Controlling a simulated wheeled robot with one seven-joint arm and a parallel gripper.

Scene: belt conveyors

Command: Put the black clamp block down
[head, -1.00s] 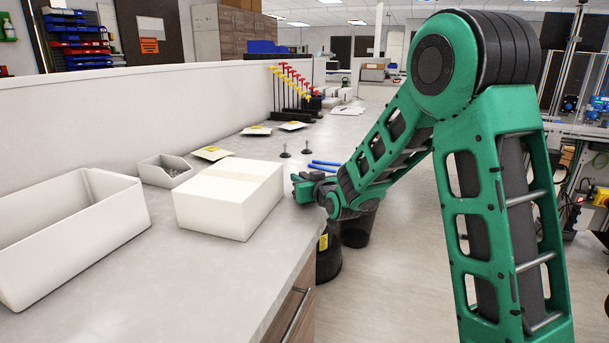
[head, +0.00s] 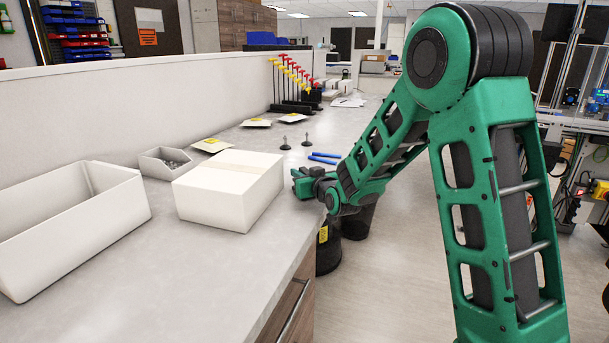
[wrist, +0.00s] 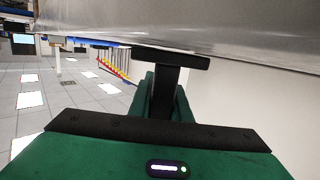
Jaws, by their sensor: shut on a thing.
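My gripper (head: 304,183) is at the right edge of the grey counter, just past the white box, in the head view. In the wrist view my green fingers (wrist: 165,92) are shut on the black clamp block (wrist: 172,58), which shows as a dark stem with a wide flat end. That flat end is close to the counter surface (wrist: 235,38), seen at the top of the wrist view. I cannot tell whether they touch. In the head view the block is mostly hidden by my gripper and wrist.
A white box (head: 226,196) stands beside my gripper, with an open grey bin (head: 110,222) and a small parts bin (head: 153,163) further left. Two small dark stemmed pieces (head: 285,144) and blue bars (head: 325,157) lie behind.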

